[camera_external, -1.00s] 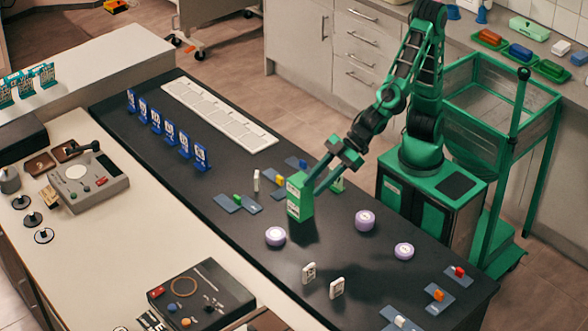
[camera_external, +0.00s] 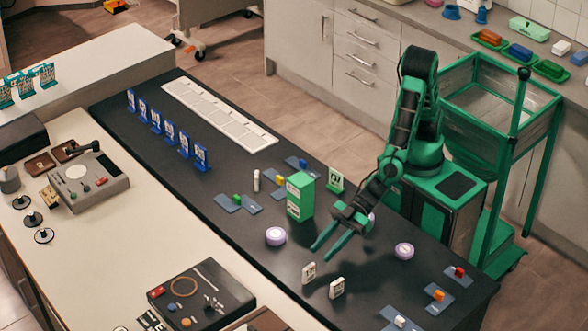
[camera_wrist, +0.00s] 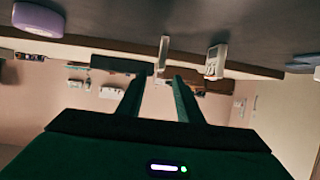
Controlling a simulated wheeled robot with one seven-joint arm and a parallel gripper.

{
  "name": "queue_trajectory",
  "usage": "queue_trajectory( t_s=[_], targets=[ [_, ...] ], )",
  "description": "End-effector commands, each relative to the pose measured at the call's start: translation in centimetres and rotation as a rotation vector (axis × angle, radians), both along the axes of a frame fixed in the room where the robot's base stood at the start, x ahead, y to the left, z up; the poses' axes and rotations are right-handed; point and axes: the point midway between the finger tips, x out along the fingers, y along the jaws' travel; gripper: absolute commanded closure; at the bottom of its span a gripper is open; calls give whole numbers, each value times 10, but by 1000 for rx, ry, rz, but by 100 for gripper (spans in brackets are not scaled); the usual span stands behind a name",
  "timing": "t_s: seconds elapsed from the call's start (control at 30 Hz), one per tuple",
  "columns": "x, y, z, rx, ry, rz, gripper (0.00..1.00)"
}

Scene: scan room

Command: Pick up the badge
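Two small white upright tags with dark marks stand on the dark table; either may be the badge, and I cannot tell which. One is the left white tag (camera_external: 309,272), the other the right white tag (camera_external: 336,288). They also appear in the wrist view as a thin pale tag (camera_wrist: 164,50) and a keypad-like white tag (camera_wrist: 216,61). My gripper (camera_external: 323,253) is open and empty, its fingers pointing toward the tags from just behind them, apart from them. Its two green fingers also show spread in the wrist view (camera_wrist: 157,88).
A green box (camera_external: 300,197) stands behind and left of my gripper. Purple-white rolls stand nearby, one left (camera_external: 275,236), one right (camera_external: 404,251), and another is mostly hidden behind my arm. Blue holders with coloured pieces lie toward the front right (camera_external: 437,298). Blue number cards (camera_external: 170,133) stand far left.

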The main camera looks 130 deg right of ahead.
Motion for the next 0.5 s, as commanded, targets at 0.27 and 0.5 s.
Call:
queue_trajectory(
  t_s=[0.27, 0.5],
  targets=[
    [24, 2, -10, 0, 0, 0, 67],
    [49, 3, -22, 0, 1, -1, 67]
  ],
)
